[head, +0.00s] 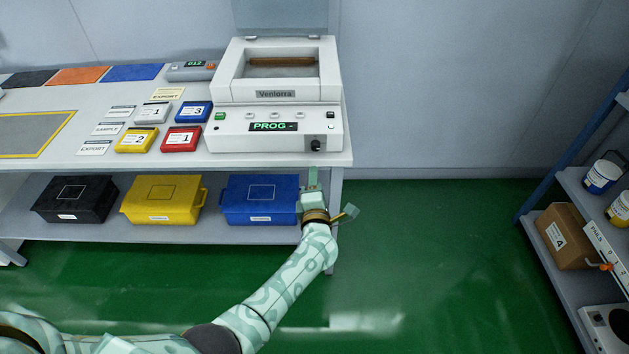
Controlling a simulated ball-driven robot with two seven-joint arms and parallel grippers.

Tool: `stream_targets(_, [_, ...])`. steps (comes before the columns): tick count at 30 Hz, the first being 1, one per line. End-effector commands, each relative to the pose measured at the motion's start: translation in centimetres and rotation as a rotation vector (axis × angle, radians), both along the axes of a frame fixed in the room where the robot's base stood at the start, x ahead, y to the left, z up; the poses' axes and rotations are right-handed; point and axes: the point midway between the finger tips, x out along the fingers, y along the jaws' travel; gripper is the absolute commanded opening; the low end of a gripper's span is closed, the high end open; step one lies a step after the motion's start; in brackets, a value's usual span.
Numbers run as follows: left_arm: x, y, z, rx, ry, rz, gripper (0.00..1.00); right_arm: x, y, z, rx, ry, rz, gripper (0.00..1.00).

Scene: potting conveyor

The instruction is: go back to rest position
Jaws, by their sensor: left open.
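My left arm reaches in from the lower left, pale green with a patterned sleeve. Its left gripper (328,195) is in front of the table's right end, below the white machine's front right corner in the picture. The jaws are open, and I see nothing held between them. One finger points up towards the table edge and the other sticks out to the right. My right gripper is not in view.
A white machine labelled Ventorra (225,132) stands on the table (190,163), its display reading PROG. The lower shelf holds a black bin (72,212), a yellow bin (155,212) and a blue bin (255,212), close to the gripper. Green floor (430,240) lies clear to the right.

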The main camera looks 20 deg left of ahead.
Motion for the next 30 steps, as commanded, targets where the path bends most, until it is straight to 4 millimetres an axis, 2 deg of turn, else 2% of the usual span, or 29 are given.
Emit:
stream_targets(6, [0.0, 0.0, 0.0, 0.000, 0.000, 0.000, 0.46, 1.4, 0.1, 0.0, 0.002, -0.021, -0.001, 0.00])
stream_targets(11, [0.1, -0.1, -0.1, 0.018, 0.007, -0.008, 0.46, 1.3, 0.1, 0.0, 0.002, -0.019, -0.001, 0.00])
stream_targets(14, [0.3, -2.0, -0.5, 0.186, 0.050, -0.122, 0.46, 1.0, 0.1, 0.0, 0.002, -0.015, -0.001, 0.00])
stream_targets(16, [-0.2, -4.2, -3.1, 0.471, 0.134, -0.295, 0.46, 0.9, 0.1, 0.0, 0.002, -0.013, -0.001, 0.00])
stream_targets(17, [-1.2, -4.6, -5.3, 0.586, 0.185, -0.367, 0.46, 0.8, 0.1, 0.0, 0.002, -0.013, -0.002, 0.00])
stream_targets(18, [-2.9, -5.0, -8.3, 0.721, 0.251, -0.458, 0.46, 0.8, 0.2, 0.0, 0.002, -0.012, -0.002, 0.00])
stream_targets(20, [-6.0, -5.0, -12.8, 0.900, 0.348, -0.590, 0.46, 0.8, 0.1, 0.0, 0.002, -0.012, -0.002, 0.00])
stream_targets(21, [-8.3, -4.8, -15.7, 0.998, 0.410, -0.673, 0.46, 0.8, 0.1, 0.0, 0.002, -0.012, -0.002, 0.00])
stream_targets(23, [-12.1, -4.1, -19.8, 1.129, 0.499, -0.796, 0.46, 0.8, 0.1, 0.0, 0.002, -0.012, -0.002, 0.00])
stream_targets(24, [-14.8, -3.5, -22.3, 1.204, 0.554, -0.877, 0.46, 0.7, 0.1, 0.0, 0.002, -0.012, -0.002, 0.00])
stream_targets(26, [-19.1, -2.4, -25.7, 1.305, 0.635, -0.998, 0.46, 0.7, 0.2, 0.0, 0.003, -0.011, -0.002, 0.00])
stream_targets(27, [-22.1, -1.5, -27.8, 1.361, 0.686, -1.078, 0.46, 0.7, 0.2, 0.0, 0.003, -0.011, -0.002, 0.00])
stream_targets(29, [-26.7, 0.0, -30.5, 1.434, 0.758, -1.196, 0.46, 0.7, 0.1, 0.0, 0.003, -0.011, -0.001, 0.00])
stream_targets(30, [-29.9, 1.1, -32.1, 1.478, 0.805, -1.275, 0.46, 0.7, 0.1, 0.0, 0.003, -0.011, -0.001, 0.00])
